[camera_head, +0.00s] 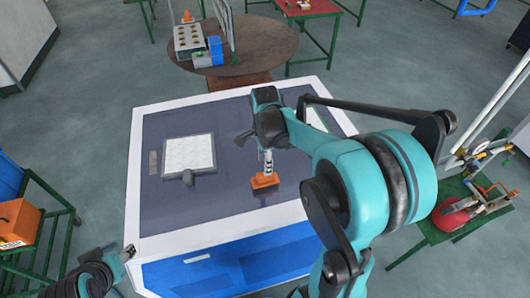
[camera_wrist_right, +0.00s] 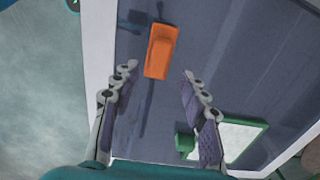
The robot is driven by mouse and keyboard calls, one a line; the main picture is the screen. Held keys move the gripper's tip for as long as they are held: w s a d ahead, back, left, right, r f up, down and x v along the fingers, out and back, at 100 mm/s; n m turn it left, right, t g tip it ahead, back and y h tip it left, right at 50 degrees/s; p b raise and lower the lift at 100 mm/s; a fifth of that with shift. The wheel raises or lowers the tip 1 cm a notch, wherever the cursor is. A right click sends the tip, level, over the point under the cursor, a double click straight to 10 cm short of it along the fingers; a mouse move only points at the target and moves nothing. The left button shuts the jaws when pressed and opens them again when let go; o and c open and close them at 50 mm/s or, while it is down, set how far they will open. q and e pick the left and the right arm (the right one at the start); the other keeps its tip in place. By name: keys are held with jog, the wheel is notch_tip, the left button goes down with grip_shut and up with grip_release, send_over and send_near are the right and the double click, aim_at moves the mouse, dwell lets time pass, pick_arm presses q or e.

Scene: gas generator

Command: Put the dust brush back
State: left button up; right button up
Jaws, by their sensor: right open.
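The dust brush, as far as I can tell the orange block (camera_head: 265,183), lies on the dark top of the white-framed cabinet (camera_head: 225,220). It also shows in the right wrist view (camera_wrist_right: 161,52), near the top, beyond the fingertips. My right gripper (camera_head: 257,150) is over the cabinet top, by the orange block, with its arm hiding part of the top. In the wrist view the right gripper (camera_wrist_right: 158,75) is open, its fingers apart with nothing held. My left gripper (camera_head: 127,253) is at the lower left, beside the cabinet; its jaws are too small to judge.
A square white panel (camera_head: 188,154) sits on the cabinet top at left. A green-edged pale panel (camera_wrist_right: 238,137) is right of the fingers in the wrist view. A round brown table (camera_head: 255,45) stands behind, an orange bin (camera_head: 18,222) at left, a green table (camera_head: 440,236) at right.

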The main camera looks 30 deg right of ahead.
notch_tip(320, 180, up, 5)
jog(key=s+a+n+t, duration=0.7)
jog(key=s+a+n, duration=0.3)
jog(key=n, duration=1)
jog(key=shift+s+a+r+n, duration=0.35)
jog(key=shift+s+n, duration=0.05)
jog(key=shift+s, duration=0.1)
jog(key=shift+d+f, duration=0.1)
